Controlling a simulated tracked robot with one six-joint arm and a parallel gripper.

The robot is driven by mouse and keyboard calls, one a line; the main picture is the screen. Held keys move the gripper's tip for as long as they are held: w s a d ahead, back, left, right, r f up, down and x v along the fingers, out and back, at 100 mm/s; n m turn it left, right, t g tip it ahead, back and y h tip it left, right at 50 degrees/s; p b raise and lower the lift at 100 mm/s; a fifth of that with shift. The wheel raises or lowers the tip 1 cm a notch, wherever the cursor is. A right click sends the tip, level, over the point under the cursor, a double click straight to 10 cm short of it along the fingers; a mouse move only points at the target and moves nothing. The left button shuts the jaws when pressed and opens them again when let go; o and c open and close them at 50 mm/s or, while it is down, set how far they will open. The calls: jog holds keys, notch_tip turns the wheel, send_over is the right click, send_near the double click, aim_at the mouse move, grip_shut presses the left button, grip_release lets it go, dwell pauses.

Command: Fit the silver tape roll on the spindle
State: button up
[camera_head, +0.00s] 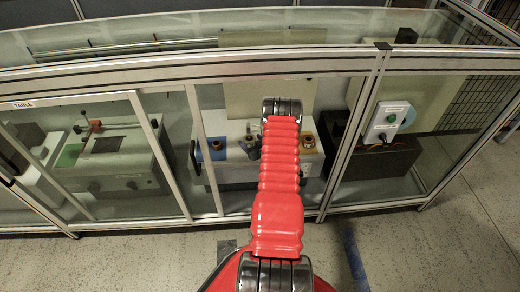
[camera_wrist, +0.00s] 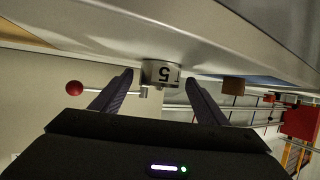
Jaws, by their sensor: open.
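My gripper (camera_wrist: 158,80) shows in the wrist view with its two dark fingers apart. In the head view my red arm reaches toward a glass-fronted enclosure and my gripper is hidden. Inside, a greyish round part (camera_head: 249,147) stands on a white bench unit (camera_head: 236,172), partly beside my arm. It may be the silver tape roll, but it is too small to be sure. I cannot make out a spindle.
A metal-framed glass enclosure (camera_head: 222,71) spans the head view. Inside are a tan ring-shaped part (camera_head: 308,140), a blue patch (camera_head: 217,150) and a control box with a green button (camera_head: 388,120). A red ball (camera_wrist: 74,88) on a rod is left in the wrist view. Floor in front is clear.

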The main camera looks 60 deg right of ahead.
jog(key=v, duration=1.1)
jog(key=shift+s+a, duration=0.1)
jog(key=shift+s, duration=0.2)
jog(key=shift+s, duration=0.1)
